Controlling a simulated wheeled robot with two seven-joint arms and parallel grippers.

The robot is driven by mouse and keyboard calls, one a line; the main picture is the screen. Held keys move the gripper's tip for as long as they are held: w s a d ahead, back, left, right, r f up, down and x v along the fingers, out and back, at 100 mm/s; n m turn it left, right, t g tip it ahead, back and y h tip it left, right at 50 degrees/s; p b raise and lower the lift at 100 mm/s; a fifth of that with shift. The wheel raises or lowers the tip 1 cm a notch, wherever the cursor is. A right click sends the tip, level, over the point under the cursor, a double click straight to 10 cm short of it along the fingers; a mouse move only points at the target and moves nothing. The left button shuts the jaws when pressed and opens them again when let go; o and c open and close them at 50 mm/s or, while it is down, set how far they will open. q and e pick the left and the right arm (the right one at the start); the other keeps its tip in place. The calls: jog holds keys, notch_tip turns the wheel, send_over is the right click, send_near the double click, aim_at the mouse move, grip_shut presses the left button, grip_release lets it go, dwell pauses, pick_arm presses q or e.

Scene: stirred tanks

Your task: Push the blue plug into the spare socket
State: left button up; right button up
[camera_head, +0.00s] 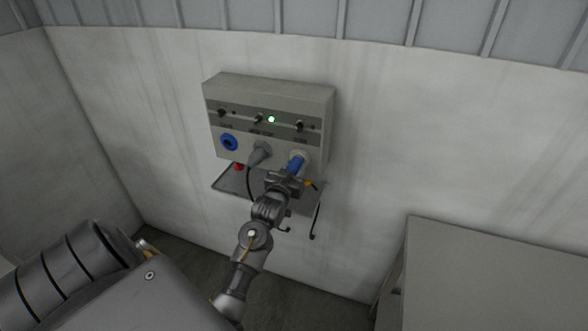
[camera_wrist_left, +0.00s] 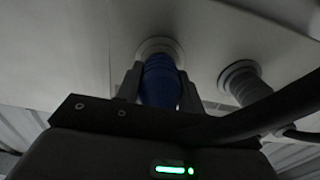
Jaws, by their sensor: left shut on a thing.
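The blue plug (camera_head: 296,162) is at the right-hand socket (camera_head: 304,153) of the grey wall box (camera_head: 268,97). My left gripper (camera_head: 288,177) is shut on the plug from below. In the left wrist view, the blue plug (camera_wrist_left: 161,82) stands between my fingers, its front end at the pale socket ring (camera_wrist_left: 160,47). How deep it sits in the ring cannot be told. A round blue socket (camera_head: 229,142) on the box's left is empty. The labels are too small to read surely, so which socket is the spare one is unclear. My right gripper is not in view.
A grey plug (camera_head: 260,153) with a dark cable sits in the middle socket, close beside my left gripper. A green lamp (camera_head: 271,119) glows among black knobs. A thin shelf (camera_head: 232,181) with a red item (camera_head: 239,167) is below. A grey cabinet (camera_head: 490,275) stands lower right.

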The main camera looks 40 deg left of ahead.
pick_arm(q)
jog(key=shift+r, duration=0.1)
jog(key=shift+w+a, duration=0.1)
jog(key=shift+w, duration=0.25)
dwell(0.6)
jog(key=o, duration=1.3)
jog(key=shift+o, duration=0.2)
jog(key=shift+s, duration=0.1)
jog(key=shift+s+f, duration=0.25)
jog(key=b+v, duration=0.3)
jog(key=v, duration=0.7)
jog(key=shift+r, duration=0.2)
